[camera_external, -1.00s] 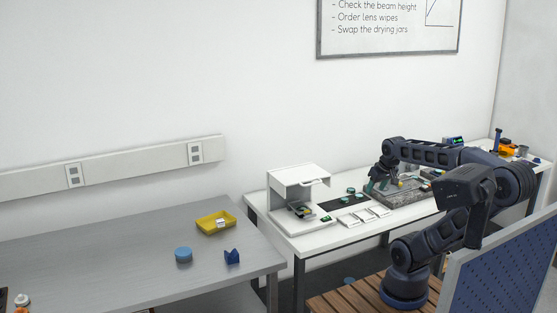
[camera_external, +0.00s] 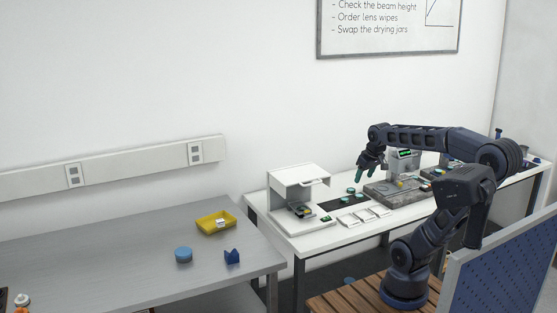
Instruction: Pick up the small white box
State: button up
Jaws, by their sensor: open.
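A small white box-like item (camera_external: 221,223) sits in the yellow tray (camera_external: 203,228) on the grey table at left; it is too small to make out in detail.
A blue round thing (camera_external: 184,254) and a dark blue block (camera_external: 232,257) lie near the tray. A white open-fronted housing (camera_external: 298,177) stands between tray and gripper. White trays (camera_external: 352,219) and a grey stone-like plate (camera_external: 400,197) lie on the bench.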

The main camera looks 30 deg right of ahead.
jog(key=w+a+r+n+g, duration=0.15)
jog(key=w+a, duration=0.25)
jog(key=w, duration=0.4)
jog(key=w+a+r+n, duration=0.25)
jog(key=w+a, duration=0.25)
jog(key=w, duration=0.3)
jog(key=n+g, duration=0.3)
jog(key=n, duration=0.9)
send_over(220, 220)
notch_tip(220, 220, down, 22)
jog(key=shift+f, duration=5.65)
jog(key=shift+c, duration=0.5)
jog(key=shift+a, duration=0.1)
jog(key=c, duration=1)
